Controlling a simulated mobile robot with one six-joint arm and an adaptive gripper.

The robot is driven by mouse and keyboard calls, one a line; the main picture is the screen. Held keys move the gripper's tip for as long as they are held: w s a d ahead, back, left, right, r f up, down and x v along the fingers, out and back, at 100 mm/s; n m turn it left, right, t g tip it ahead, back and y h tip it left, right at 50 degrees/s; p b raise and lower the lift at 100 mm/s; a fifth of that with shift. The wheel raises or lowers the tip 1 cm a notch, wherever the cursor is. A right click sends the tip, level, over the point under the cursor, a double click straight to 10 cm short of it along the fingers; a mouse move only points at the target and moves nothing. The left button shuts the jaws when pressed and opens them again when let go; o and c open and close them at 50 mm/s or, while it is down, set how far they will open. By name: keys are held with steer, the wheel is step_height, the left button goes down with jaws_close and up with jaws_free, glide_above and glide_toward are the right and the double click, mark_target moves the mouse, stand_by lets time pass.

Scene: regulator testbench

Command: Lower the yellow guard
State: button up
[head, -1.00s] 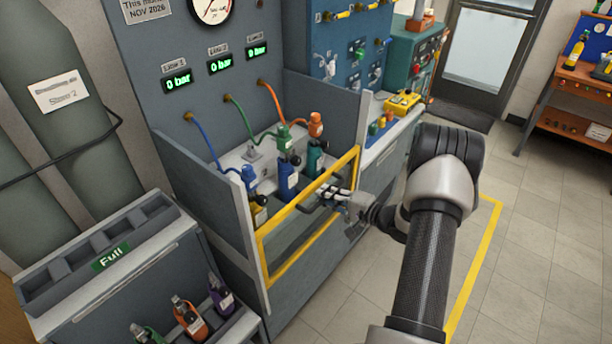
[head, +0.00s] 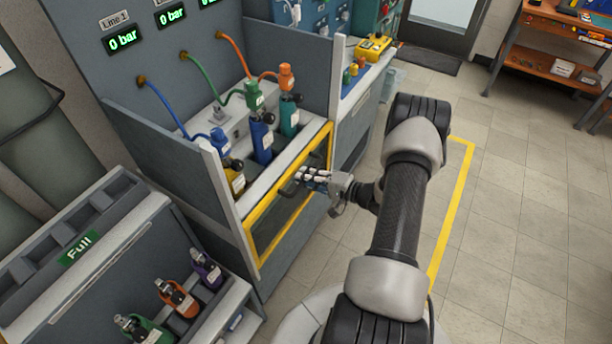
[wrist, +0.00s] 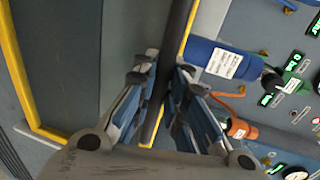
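The guard is a see-through panel in a yellow frame (head: 262,200) on the front of the bench bay in the head view. Its top edge stands well below the tops of the grey side walls. A dark bar handle (head: 287,189) is on its front. My gripper (head: 308,178) is at this handle, in front of the guard. In the wrist view the dark handle bar (wrist: 180,22) runs between my two fingers (wrist: 166,72), which are closed around it. The yellow frame also shows at the left of the wrist view (wrist: 16,75).
Blue, green and orange-topped bottles with hoses stand behind the guard, among them a blue bottle (head: 261,138). A rack (head: 120,262) with several small bottles is at the lower left. The floor (head: 500,230) to the right is clear.

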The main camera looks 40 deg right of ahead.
steer(key=o, duration=0.5)
steer(key=v, duration=1.2)
steer(key=shift+s, duration=0.1)
